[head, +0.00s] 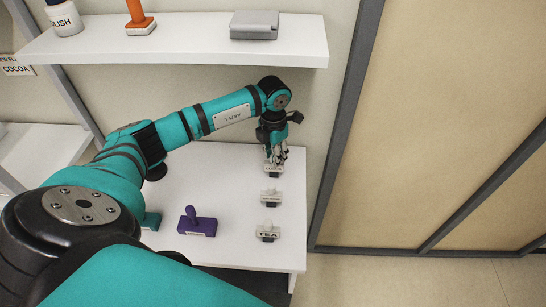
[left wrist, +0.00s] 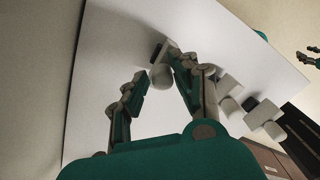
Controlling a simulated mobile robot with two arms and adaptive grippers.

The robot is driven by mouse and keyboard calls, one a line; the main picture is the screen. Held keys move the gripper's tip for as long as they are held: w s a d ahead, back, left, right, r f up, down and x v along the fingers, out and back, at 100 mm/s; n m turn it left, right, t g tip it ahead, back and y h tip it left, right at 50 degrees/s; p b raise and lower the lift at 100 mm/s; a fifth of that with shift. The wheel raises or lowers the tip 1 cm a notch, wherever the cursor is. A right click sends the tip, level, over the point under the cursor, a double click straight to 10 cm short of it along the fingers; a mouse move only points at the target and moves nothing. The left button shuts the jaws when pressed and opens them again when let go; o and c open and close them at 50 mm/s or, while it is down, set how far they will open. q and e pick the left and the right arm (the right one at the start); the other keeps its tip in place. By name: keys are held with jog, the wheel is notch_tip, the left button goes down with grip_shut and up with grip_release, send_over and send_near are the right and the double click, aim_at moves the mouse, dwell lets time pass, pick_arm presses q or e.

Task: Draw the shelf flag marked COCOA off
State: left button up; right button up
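My left gripper (head: 276,158) reaches down over the farthest of three small pale flags on the white shelf board. That flag (head: 273,171) is mostly under the fingers, and its label cannot be read here. In the left wrist view, the left gripper (left wrist: 157,67) is open, with its fingers either side of the flag's pale rounded knob (left wrist: 161,78). A gap shows on the left finger's side. A middle flag (head: 271,197) has an unreadable label. The nearest flag (head: 268,233) is marked TEA. A small teal jointed part at the wrist view's right edge looks like my right gripper (left wrist: 314,55).
A purple stamp-like piece (head: 197,222) and a teal one (head: 152,221) stand left of the flags. An upper shelf (head: 190,50) holds a white jar, an orange-handled piece and a grey case (head: 254,25). A wall sign (head: 16,69) reads COCOA. A metal-framed panel stands right.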

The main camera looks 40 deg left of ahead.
pick_arm(q)
jog(key=shift+d+r, duration=0.1)
jog(key=shift+d, duration=0.05)
jog(key=c, duration=0.4)
grip_shut()
pick_arm(e)
jog(key=shift+a, duration=0.85)
pick_arm(q)
jog(key=shift+r, duration=0.2)
pick_arm(e)
jog(key=shift+d+r, duration=0.1)
jog(key=shift+d, duration=0.1)
pick_arm(q)
jog(key=shift+r+p, duration=0.35)
jog(key=shift+p, duration=0.05)
jog(key=shift+r+p, duration=1.25)
jog(key=shift+r, duration=0.85)
pick_arm(e)
jog(key=shift+d+r, duration=0.15)
jog(key=shift+r, duration=0.6)
jog(key=shift+d+r, duration=0.1)
jog(key=shift+r, duration=0.65)
